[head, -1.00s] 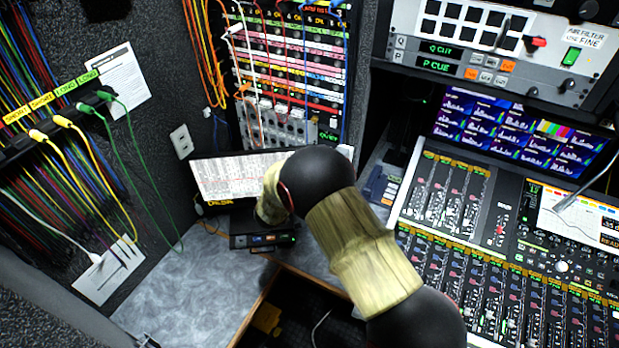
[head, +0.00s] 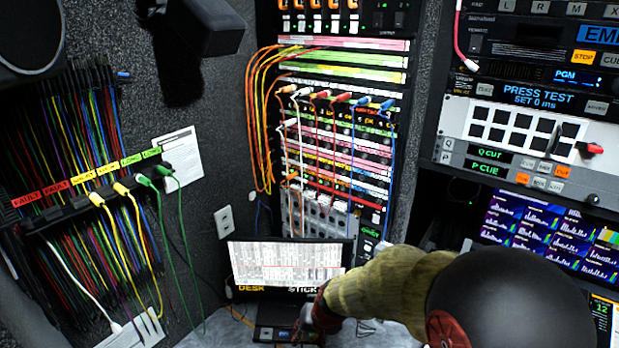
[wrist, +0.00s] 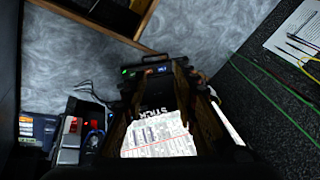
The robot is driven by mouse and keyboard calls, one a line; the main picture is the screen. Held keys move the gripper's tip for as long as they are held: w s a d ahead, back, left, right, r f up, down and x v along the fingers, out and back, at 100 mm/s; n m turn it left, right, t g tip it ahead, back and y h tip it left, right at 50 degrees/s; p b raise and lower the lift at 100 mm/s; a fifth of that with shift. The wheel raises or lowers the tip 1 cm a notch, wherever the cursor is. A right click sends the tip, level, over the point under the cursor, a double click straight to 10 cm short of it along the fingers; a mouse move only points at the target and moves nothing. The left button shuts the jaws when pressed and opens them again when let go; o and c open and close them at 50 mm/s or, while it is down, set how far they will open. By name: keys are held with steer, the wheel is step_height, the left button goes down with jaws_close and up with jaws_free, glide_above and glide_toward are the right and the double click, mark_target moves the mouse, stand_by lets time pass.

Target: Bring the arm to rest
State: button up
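My arm reaches in from the lower right of the head view. My gripper (head: 312,318) is a dark shape at its end, low in front of the small monitor (head: 288,262), and the arm partly hides the desk there. In the wrist view, my gripper (wrist: 158,78) has its two dark fingers apart, with nothing held between them. The monitor's lit white screen (wrist: 158,138) shows in the gap behind them. I cannot tell whether the fingers touch the small black box with a green light (wrist: 124,72).
The patch bay rack (head: 335,150) with plugged cables stands behind the monitor. Yellow and green cables (head: 125,235) hang from the left wall panel. Control panels (head: 530,140) and screens are at the right. Bare grey desk (wrist: 210,35) shows in the wrist view.

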steer(key=s+d+r+t+h+b, duration=0.1)
steer(key=s+d+r+b, duration=0.3)
steer(key=s+d+r, duration=0.3)
steer(key=s+d+r+t+h+b, duration=0.1)
steer(key=s+d+r+b, duration=0.3)
steer(key=s+d+r, duration=0.4)
steer(key=s+d+h, duration=0.1)
steer(key=s+d, duration=0.4)
steer(key=s, duration=0.3)
steer(key=shift+s+r, duration=0.15)
steer(key=shift+r, duration=0.05)
steer(key=shift+o, duration=0.4)
